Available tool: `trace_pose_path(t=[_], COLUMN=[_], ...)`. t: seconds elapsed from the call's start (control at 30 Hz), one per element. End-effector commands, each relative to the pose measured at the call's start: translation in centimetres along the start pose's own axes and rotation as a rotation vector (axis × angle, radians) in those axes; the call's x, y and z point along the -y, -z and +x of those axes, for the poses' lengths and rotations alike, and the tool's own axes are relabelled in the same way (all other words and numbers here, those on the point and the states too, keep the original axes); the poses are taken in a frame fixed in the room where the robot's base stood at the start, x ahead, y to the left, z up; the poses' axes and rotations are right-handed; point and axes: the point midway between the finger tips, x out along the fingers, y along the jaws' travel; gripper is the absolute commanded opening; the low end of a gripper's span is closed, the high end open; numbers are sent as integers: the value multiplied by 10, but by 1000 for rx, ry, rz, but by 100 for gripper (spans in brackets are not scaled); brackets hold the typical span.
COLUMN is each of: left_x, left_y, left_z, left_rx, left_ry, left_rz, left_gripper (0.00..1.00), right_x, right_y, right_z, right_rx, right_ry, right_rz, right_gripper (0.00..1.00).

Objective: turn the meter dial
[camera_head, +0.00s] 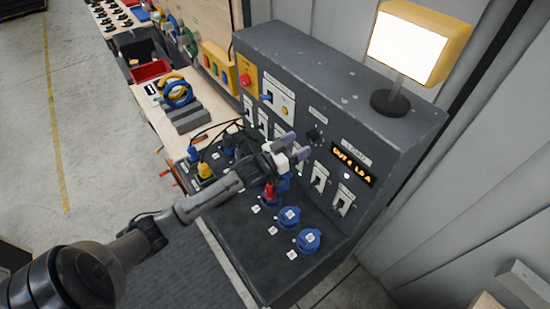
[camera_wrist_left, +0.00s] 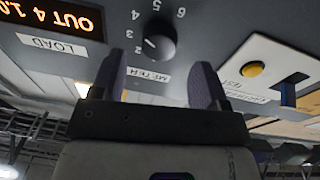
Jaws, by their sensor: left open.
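The meter dial (camera_head: 314,134) is a small black knob on the grey upright panel. In the left wrist view the dial (camera_wrist_left: 157,42) has the numbers 2 to 6 showing around it and a METER label (camera_wrist_left: 148,74) beside it. Its pale mark lies on the side of the 2 and 3; I cannot tell the exact setting. My left gripper (camera_head: 294,145) is open and empty just in front of the panel, near the dial. In the wrist view its purple-grey fingers (camera_wrist_left: 157,82) stand apart, with the dial beyond the gap, apparently untouched. My right gripper is not in view.
The load display (camera_head: 352,165) reads OUT 4 with a current value. White switches (camera_head: 320,177) line the panel below, and blue sockets (camera_head: 308,240) with plugs sit on the desk. A lamp (camera_head: 418,45) stands on top. A yellow button (camera_wrist_left: 253,69) is beside the dial.

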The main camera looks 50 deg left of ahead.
Motion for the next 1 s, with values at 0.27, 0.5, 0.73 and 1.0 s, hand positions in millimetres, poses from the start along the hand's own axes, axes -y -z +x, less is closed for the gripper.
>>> trace_pose_path(t=[0.27,0.5,0.73,1.0], left_x=[0,0,0,0], left_y=[-3,-1,0,0], left_z=[-54,-84,-96,-98], left_rx=[2,1,1,0], left_ry=[0,0,0,0], left_rz=[0,0,1,1], left_gripper=[68,68,68,68], right_x=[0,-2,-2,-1], right_y=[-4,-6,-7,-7], right_z=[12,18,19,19], right_rx=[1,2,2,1], right_ry=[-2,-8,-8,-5], right_rz=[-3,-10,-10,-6], right_gripper=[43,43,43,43])
